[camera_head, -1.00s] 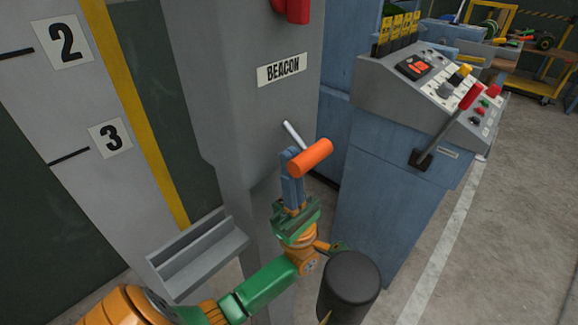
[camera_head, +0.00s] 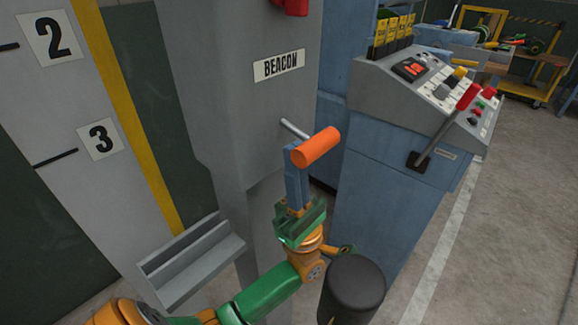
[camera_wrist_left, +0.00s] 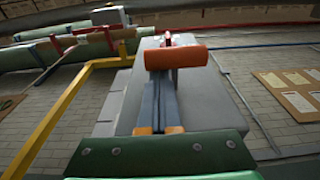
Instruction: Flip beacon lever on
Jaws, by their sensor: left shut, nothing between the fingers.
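The beacon lever has a grey rod and an orange cylindrical handle (camera_head: 317,147). It sticks out of the grey post below the BEACON label (camera_head: 279,65) in the head view. My left gripper (camera_head: 294,160) is shut with nothing between its fingers. Its fingertips are right at the underside of the handle, near its left end. In the left wrist view the handle (camera_wrist_left: 176,58) lies across just beyond the fingertips, and the closed blue-grey fingers (camera_wrist_left: 161,100) point at it. I cannot tell whether they touch. My right gripper is not in view.
A blue console (camera_head: 395,180) with a red-handled lever (camera_head: 467,97) stands to the right. A grey ledge (camera_head: 190,265) is at the lower left of the post. A black cylinder (camera_head: 352,285) is at the bottom. Open floor lies at the right.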

